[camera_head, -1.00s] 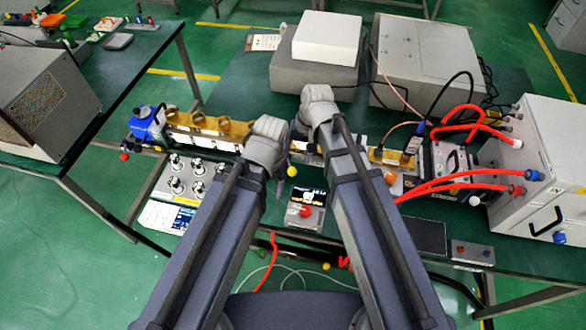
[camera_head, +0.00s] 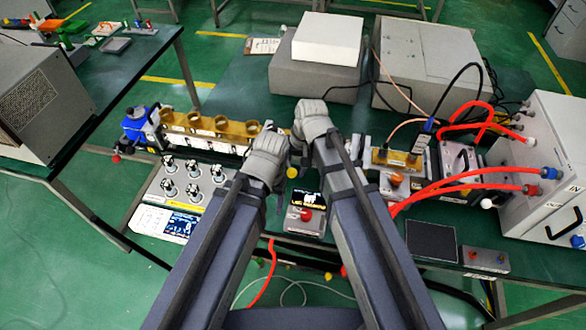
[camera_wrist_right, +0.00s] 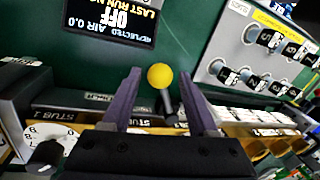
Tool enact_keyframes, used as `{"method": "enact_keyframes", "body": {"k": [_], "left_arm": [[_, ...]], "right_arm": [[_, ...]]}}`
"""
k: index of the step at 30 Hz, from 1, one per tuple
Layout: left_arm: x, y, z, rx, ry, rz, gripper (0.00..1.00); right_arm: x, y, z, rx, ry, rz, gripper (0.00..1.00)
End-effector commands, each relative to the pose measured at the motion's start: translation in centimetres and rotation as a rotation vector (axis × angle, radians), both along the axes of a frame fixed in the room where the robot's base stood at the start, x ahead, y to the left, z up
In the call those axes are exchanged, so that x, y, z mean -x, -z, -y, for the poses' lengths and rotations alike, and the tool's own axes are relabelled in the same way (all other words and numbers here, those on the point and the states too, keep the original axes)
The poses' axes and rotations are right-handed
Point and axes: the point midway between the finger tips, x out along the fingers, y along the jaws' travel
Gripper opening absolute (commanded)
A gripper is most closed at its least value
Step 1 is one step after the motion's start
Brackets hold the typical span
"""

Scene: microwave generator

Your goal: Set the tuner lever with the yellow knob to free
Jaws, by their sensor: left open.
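The yellow knob (camera_head: 292,173) tops a short dark tuner lever at the front of the brass waveguide row. In the right wrist view the yellow knob (camera_wrist_right: 160,76) and its lever stand between the two fingers of my right gripper (camera_wrist_right: 160,95). Those fingers are apart, with a gap on either side of the knob. In the head view my right gripper (camera_head: 305,135) is just behind the knob, its fingertips mostly hidden. My left gripper (camera_head: 268,165) is open, left of the knob and close to the right one. Lever position labels are not readable.
A small display box with a red button (camera_head: 306,213) stands in front of the knob. A panel of several black knobs (camera_head: 188,185) is to the left. Red hoses (camera_head: 450,185) run to a white cabinet (camera_head: 545,160) on the right.

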Motion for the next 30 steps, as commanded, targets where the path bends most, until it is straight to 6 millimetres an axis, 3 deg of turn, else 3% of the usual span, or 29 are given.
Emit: {"method": "enact_keyframes", "body": {"k": [2, 15, 30], "left_arm": [[0.00, 0.00, 0.00, 0.000, 0.000, 0.000, 0.71], [0.00, 0.01, 0.00, 0.000, 0.000, 0.000, 0.71], [0.00, 0.01, 0.00, 0.000, 0.000, 0.000, 0.71]], "right_arm": [[0.00, 0.00, 0.01, 0.000, 0.000, 0.000, 0.49], [0.00, 0.00, 0.01, 0.000, 0.000, 0.000, 0.00], [0.00, 0.01, 0.02, 0.000, 0.000, 0.000, 0.00]]}}
